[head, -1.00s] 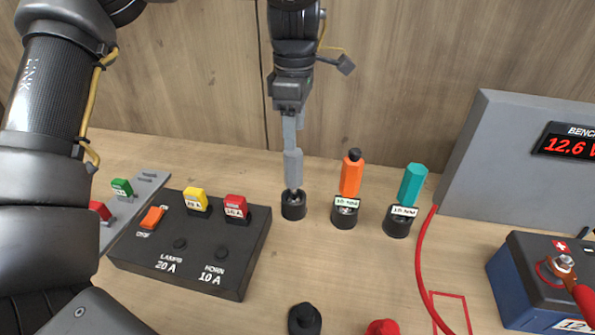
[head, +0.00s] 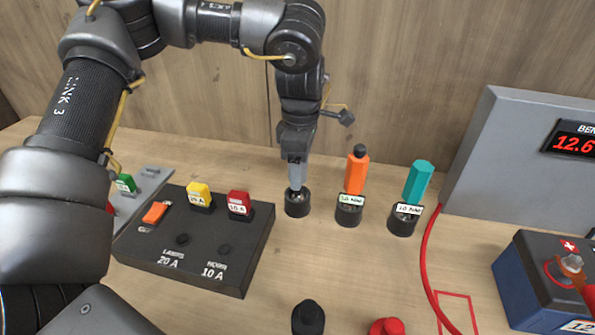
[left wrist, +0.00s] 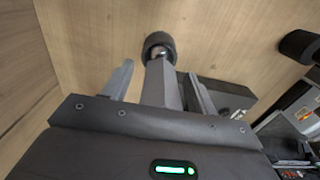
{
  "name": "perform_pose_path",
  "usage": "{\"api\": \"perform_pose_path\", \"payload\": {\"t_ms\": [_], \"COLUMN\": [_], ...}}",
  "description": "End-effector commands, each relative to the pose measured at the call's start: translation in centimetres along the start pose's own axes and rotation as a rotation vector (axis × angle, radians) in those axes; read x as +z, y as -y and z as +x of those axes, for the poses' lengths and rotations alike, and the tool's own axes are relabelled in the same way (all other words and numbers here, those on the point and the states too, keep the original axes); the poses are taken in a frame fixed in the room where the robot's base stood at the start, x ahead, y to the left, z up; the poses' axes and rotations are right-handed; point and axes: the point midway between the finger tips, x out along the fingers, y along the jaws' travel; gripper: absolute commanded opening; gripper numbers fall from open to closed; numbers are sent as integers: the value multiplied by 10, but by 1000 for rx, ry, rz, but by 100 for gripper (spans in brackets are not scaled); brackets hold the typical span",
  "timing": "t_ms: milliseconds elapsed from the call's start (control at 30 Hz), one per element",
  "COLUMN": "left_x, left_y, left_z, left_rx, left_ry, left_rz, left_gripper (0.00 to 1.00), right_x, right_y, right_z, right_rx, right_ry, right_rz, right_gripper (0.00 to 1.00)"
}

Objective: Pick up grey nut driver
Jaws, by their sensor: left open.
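The grey nut driver (head: 297,177) stands upright in a black round holder (head: 297,204), the leftmost of three holders in a row. My left gripper (head: 296,160) is above the holder, pointing down at the driver and hiding its upper part. In the left wrist view, the grey driver (left wrist: 161,84) lies between the two open fingers, with a gap visible on each side. Its lower end meets the black holder (left wrist: 159,44). My right gripper is not in view.
An orange driver (head: 357,172) and a teal driver (head: 418,183) stand in holders to the right. A black fuse panel (head: 190,262) lies to the left. A grey bench meter (head: 500,160) and blue battery (head: 530,285) are at right. Black (head: 308,318) and red (head: 387,327) caps are in front.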

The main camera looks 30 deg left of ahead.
Motion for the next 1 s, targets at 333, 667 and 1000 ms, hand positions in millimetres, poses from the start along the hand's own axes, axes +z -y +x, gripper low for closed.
{"api": "perform_pose_path", "payload": {"t_ms": [333,667,1000], "left_x": [0,0,1], "left_y": [0,0,-1], "left_z": [1,0,-5], "left_rx": [1,1,3], "left_ry": [1,1,2], "left_rz": [0,0,1], "left_gripper": [42,0,0], "right_x": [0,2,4], "right_y": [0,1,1], "right_z": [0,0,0], "right_rx": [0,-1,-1], "right_ry": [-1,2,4], "right_rz": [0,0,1], "right_gripper": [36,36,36]}}
